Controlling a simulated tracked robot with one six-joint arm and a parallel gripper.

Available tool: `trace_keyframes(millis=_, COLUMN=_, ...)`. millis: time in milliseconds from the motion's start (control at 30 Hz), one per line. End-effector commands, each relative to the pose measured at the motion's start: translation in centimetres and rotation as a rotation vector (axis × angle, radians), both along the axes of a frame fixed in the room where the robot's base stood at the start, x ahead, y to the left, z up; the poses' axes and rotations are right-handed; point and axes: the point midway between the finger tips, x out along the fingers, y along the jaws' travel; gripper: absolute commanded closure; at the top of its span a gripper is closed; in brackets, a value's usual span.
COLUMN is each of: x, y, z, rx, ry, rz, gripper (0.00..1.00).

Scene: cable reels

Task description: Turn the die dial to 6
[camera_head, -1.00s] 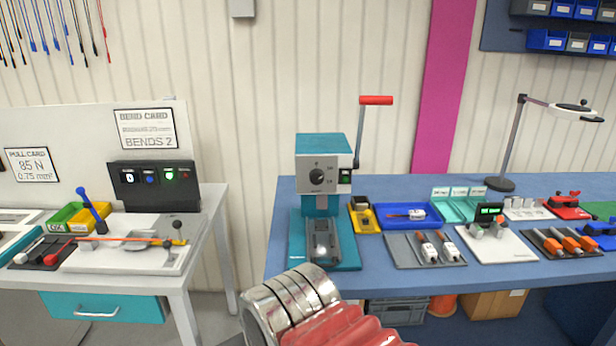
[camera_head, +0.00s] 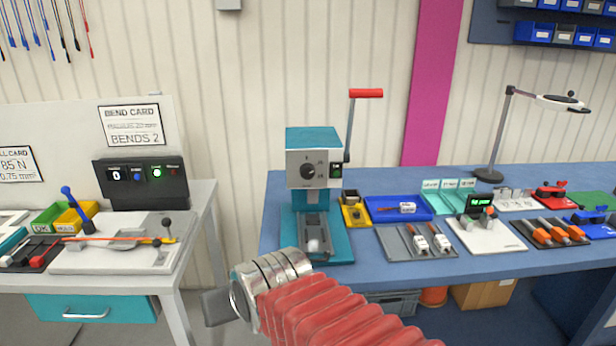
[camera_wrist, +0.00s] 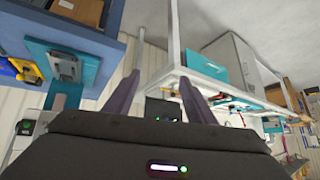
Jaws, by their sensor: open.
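The die dial (camera_head: 307,171) is a round black knob on the pale front of a teal crimp press (camera_head: 315,139). Its marks are too small to read. A small green-lit display (camera_head: 336,170) sits right of it. In the head view my gripper (camera_head: 216,306) shows only as a dark block at the end of my arm, low and left of the press. In the wrist view my gripper (camera_wrist: 160,92) has its two fingers apart with nothing between them. The picture is tilted and the press base (camera_wrist: 68,66) shows at its left; I cannot make out the dial there.
The blue bench (camera_head: 300,268) holds a yellow tray, a blue tray (camera_head: 425,214) and grey tool holders right of the press. A red-handled lever (camera_head: 366,93) rises at the press's right. A white bench (camera_head: 205,200) with a bending jig stands left, across a gap.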

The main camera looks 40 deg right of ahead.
Motion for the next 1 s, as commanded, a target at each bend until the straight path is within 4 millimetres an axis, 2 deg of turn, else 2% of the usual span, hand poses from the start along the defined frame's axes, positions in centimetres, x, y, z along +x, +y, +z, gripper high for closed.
trace_keyframes(millis=33, x=1.3, y=-1.0, z=0.0, rx=0.009, ry=-0.035, rz=-0.035, gripper=0.50)
trace_keyframes(millis=200, x=5.6, y=-4.5, z=1.0, rx=0.030, ry=-0.187, rz=-0.147, gripper=0.50)
trace_keyframes(millis=367, x=8.7, y=-8.5, z=2.0, rx=0.039, ry=-0.331, rz=-0.253, gripper=0.50)
trace_keyframes(millis=500, x=10.5, y=-12.6, z=2.9, rx=0.029, ry=-0.456, rz=-0.356, gripper=0.50)
trace_keyframes(millis=633, x=11.5, y=-16.5, z=3.8, rx=0.016, ry=-0.573, rz=-0.445, gripper=0.50)
trace_keyframes(millis=800, x=11.6, y=-21.6, z=4.9, rx=-0.020, ry=-0.724, rz=-0.558, gripper=0.50)
trace_keyframes(millis=900, x=11.3, y=-24.0, z=5.5, rx=-0.044, ry=-0.796, rz=-0.609, gripper=0.50)
trace_keyframes(millis=1000, x=10.9, y=-25.5, z=5.9, rx=-0.062, ry=-0.846, rz=-0.642, gripper=0.50)
